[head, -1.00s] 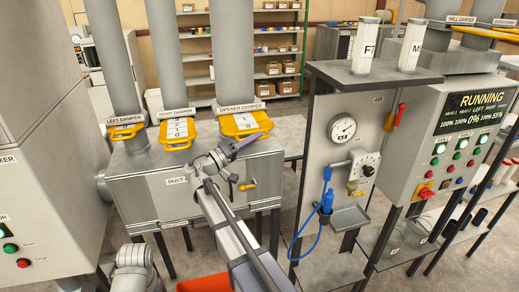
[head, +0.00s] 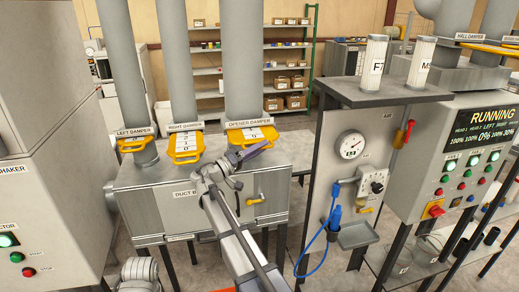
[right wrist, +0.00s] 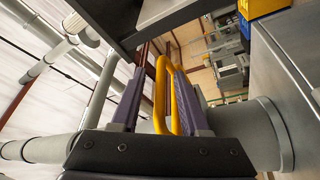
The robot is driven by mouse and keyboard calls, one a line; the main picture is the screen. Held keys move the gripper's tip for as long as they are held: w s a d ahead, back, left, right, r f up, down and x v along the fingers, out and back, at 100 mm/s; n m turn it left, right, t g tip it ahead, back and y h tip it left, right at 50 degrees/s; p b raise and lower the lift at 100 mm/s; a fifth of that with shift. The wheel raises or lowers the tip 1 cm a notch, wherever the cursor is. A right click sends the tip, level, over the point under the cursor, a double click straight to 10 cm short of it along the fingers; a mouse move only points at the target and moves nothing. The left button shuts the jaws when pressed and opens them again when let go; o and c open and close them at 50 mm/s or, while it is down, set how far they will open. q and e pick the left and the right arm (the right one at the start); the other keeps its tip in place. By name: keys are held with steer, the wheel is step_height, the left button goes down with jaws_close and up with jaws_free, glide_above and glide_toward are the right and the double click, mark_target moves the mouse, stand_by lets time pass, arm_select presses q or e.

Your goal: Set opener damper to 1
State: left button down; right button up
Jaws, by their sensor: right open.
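The opener damper (head: 251,134) is a yellow plate with number marks at the foot of the right-hand thick grey duct, under the label OPENER DAMPER (head: 248,124). I cannot tell which number it is set to. My right gripper (head: 250,152) is at the front edge of this plate, its purple fingers partly in front of it. In the right wrist view, the fingers of my right gripper (right wrist: 158,100) are apart, with a yellow looped handle (right wrist: 161,95) between them. My left gripper is out of view.
The right damper (head: 185,147) and left damper (head: 133,144) sit to the left on the same grey duct box (head: 150,208). A gauge panel (head: 325,125) stands close on the right. A control panel (head: 470,130) reading RUNNING is further right.

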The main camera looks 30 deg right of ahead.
steer(key=b+v, duration=0.1)
steer(key=v, duration=0.6)
steer(key=shift+a+b, duration=0.3)
steer(key=shift+a, duration=0.05)
steer(key=shift+f, duration=0.15)
steer(key=s+a+f+n+y+b, duration=0.2)
steer(key=s+a+f+y, duration=0.15)
steer(key=f, duration=0.45)
steer(key=s+a+f+n+y+b, duration=0.1)
steer(key=s+a+f+y+b, duration=0.3)
steer(key=f, duration=0.5)
steer(key=s+a+f+n+y+b, duration=0.1)
steer(key=s+a+f+n+y, duration=0.15)
steer(key=s+f, duration=0.45)
steer(key=s+a+f+n+g+y+b, duration=0.2)
steer(key=s+a+f+n+y+b, duration=0.1)
steer(key=s+a+f+y, duration=0.6)
steer(key=s+a+f+b, duration=0.1)
steer(key=s+a+f, duration=0.3)
steer(key=a+f, duration=0.1)
steer(key=shift+a+b, duration=0.35)
steer(key=shift+a, duration=0.55)
steer(key=shift+d+f+n, duration=0.1)
steer(key=shift+n, duration=0.15)
